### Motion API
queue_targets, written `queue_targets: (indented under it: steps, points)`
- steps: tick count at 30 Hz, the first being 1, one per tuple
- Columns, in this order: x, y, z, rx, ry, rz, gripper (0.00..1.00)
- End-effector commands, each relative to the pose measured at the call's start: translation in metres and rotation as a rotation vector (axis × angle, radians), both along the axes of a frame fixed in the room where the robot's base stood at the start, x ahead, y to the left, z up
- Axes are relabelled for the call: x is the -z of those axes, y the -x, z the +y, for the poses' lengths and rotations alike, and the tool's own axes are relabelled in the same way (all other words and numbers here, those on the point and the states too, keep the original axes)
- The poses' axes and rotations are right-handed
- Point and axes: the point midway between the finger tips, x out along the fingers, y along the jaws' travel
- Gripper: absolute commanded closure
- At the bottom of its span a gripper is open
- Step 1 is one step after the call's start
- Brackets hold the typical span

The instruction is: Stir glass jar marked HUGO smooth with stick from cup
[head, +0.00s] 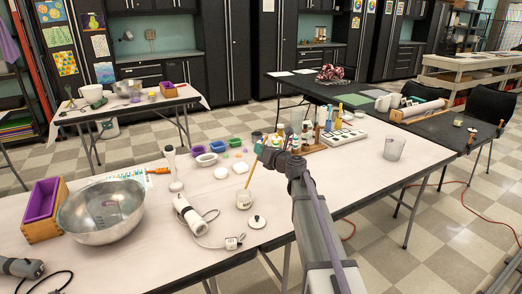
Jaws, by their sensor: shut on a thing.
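My gripper (262,149) is shut on a thin tan stick (251,174) above the near table. The stick slants down from the jaws, and its lower end reaches a small pale jar (243,200). The stick's tip is hidden at the jar, so its depth inside cannot be told. The jar stands upright on the white table; any name on it is too small to read. A clear cup (394,149) stands at the table's right side. Which cup held the stick cannot be told.
A white lid (257,221) and a corded white hand tool (188,214) lie close to the jar. A steel bowl (102,213) and a wooden box with purple lining (43,201) stand at left. Bottles (307,133) and a white tray (342,138) stand behind my arm.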

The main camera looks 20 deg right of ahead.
Motion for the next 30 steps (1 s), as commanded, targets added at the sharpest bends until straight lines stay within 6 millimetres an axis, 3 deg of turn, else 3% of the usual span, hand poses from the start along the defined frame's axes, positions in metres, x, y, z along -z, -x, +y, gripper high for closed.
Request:
queue_targets:
  steps: [1,18,30]
  points:
    - [0.011,0.0,0.001,0.0,0.0,0.0,1.0]
    - [0.062,0.006,0.024,0.0,0.0,0.0,1.0]
    - [0.066,0.007,0.028,0.0,0.0,0.0,1.0]
